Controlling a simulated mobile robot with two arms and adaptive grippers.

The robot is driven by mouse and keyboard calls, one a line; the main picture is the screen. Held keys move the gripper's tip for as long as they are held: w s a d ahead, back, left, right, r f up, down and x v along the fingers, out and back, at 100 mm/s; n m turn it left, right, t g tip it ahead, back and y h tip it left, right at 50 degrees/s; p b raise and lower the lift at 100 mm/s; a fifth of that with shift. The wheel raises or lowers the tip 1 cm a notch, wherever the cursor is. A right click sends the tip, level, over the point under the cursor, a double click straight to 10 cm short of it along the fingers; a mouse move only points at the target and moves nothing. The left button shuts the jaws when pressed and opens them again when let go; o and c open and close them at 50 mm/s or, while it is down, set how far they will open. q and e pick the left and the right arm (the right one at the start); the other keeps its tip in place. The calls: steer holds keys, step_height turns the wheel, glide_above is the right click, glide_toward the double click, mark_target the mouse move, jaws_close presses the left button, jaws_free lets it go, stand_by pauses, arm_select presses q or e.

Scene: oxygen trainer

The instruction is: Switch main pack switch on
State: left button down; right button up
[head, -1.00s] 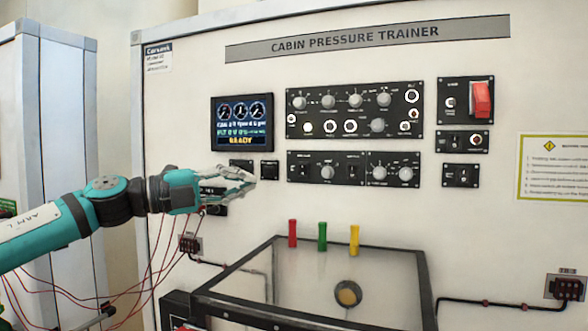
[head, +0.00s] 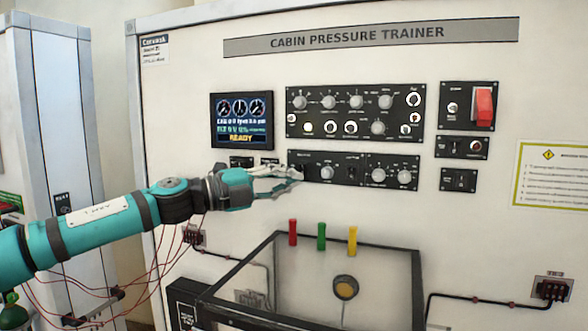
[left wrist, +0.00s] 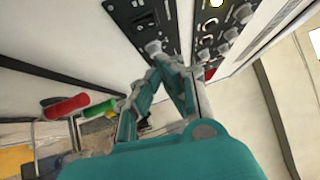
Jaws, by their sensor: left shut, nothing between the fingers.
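The lower black control panel (head: 336,184) on the trainer has a knob (head: 327,173) near its middle and a small toggle switch (head: 351,171) to its right. Its labels are too small to read, so I cannot tell which control is the main pack switch. My left gripper (head: 297,174) is shut and empty, with its fingertips at the panel's left end. They cover the spot there, and I cannot tell if they touch it. In the left wrist view the closed fingertips (left wrist: 172,62) are close to the panel, beside a grey knob (left wrist: 153,47).
An upper panel (head: 355,111) of knobs and a display (head: 242,121) reading READY are above. A red guarded switch (head: 484,107) is at right. Red wires hang under my arm.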

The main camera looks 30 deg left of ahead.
mark_target(303, 169)
arm_select(q)
steer(key=shift+w+a+r+p, duration=0.1)
steer(key=shift+w+a, duration=0.05)
steer(key=shift+w, duration=0.45)
steer(key=shift+w+a+r+p, duration=0.1)
steer(key=shift+w+a+p, duration=0.1)
steer(key=shift+w, duration=0.4)
steer(key=shift+w+a+r+p, duration=0.1)
steer(key=shift+w+a, duration=0.05)
steer(key=shift+w, duration=0.45)
steer(key=shift+w+a+f+b, duration=0.1)
steer(key=shift+w+f+b, duration=0.15)
steer(key=shift+b, duration=0.7)
steer(key=shift+r+p, duration=0.3)
steer(key=shift+r, duration=0.05)
